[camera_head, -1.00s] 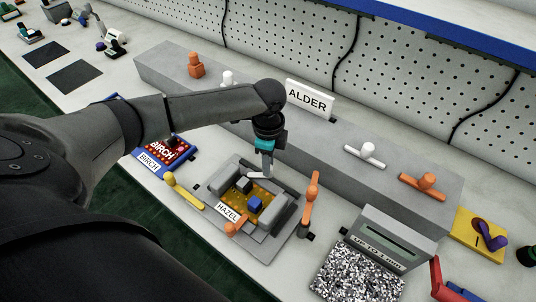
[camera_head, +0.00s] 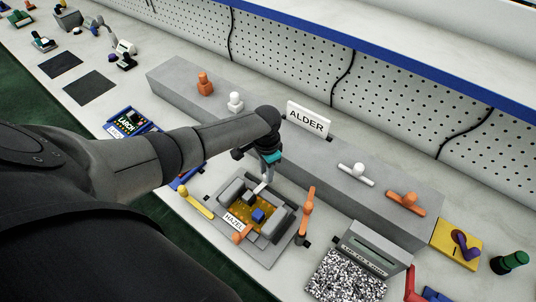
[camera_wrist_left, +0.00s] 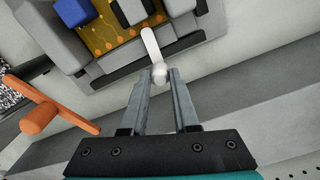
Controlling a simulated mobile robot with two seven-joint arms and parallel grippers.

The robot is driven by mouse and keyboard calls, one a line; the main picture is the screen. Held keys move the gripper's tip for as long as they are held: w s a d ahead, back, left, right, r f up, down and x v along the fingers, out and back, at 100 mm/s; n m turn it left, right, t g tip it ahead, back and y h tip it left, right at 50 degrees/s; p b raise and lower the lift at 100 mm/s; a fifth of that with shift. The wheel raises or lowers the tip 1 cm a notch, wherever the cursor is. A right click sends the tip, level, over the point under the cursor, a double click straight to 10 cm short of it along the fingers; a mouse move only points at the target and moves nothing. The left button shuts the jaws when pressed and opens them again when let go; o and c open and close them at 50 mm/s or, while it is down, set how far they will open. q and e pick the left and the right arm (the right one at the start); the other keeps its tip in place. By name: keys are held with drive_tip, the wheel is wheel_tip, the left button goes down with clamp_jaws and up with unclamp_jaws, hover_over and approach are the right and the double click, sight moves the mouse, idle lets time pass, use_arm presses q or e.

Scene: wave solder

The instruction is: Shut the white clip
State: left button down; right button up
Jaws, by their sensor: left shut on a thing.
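The white clip (camera_head: 262,187) is at the back edge of the grey fixture (camera_head: 270,254) that holds the yellow HAZEL board (camera_head: 246,216). In the left wrist view the clip's arm (camera_wrist_left: 151,43) reaches over the fixture's rim towards the board. Its round knob (camera_wrist_left: 160,74) sits between my left gripper's fingertips, and the gripper (camera_wrist_left: 168,78) is shut on it. In the head view the left gripper (camera_head: 267,175) comes down on the clip from behind and hides part of it. My right gripper is not in view.
A yellow clip (camera_head: 197,203) and orange clips (camera_head: 307,212) stand around the fixture. A grey ledge (camera_head: 300,160) behind carries the ALDER sign (camera_head: 308,119), white and orange clips. A grey box (camera_head: 373,252) with a speckled front pad (camera_head: 345,277) stands to the right.

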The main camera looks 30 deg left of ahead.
use_arm(q)
drive_tip(key=shift+a+n+p, duration=0.15)
drive_tip(key=shift+n+p, duration=0.15)
drive_tip(key=shift+n, duration=0.2)
drive_tip(key=c, duration=0.7)
unclamp_jaws()
drive_tip(key=shift+o, duration=0.2)
wheel_tip(320, 180, up, 15)
drive_tip(key=p, duration=0.3)
drive_tip(key=shift+r, duration=0.15)
